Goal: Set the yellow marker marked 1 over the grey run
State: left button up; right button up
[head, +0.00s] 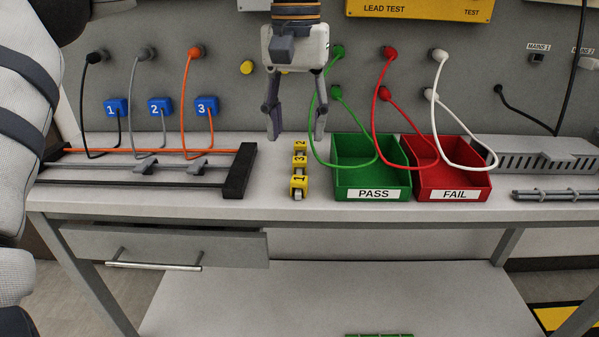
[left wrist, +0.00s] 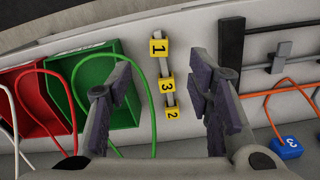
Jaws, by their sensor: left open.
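The yellow marker marked 1 (head: 299,183) stands on the bench at the front of a short row, with the markers marked 3 (head: 299,160) and 2 (head: 300,146) behind it. In the left wrist view marker 1 (left wrist: 158,48) is at the far end of the row. My left gripper (head: 296,138) is open and empty, pointing down above the row. In the left wrist view the row lies between its fingers. The rack's black end block (head: 240,172) is left of the markers. My right gripper is not in view.
A green PASS bin (head: 372,194) stands close right of the markers, with a red FAIL bin (head: 455,194) beyond. Coloured leads loop from the panel, some over the bins. Two grey clips sit on the rack, one here (head: 196,166). Bench between rack and markers is clear.

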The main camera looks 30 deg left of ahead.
aim_at(297, 183)
pick_arm(q)
jog(key=f, duration=1)
jog(key=shift+s+d+f, duration=0.2)
jog(key=c, duration=0.9)
jog(key=shift+r, duration=0.15)
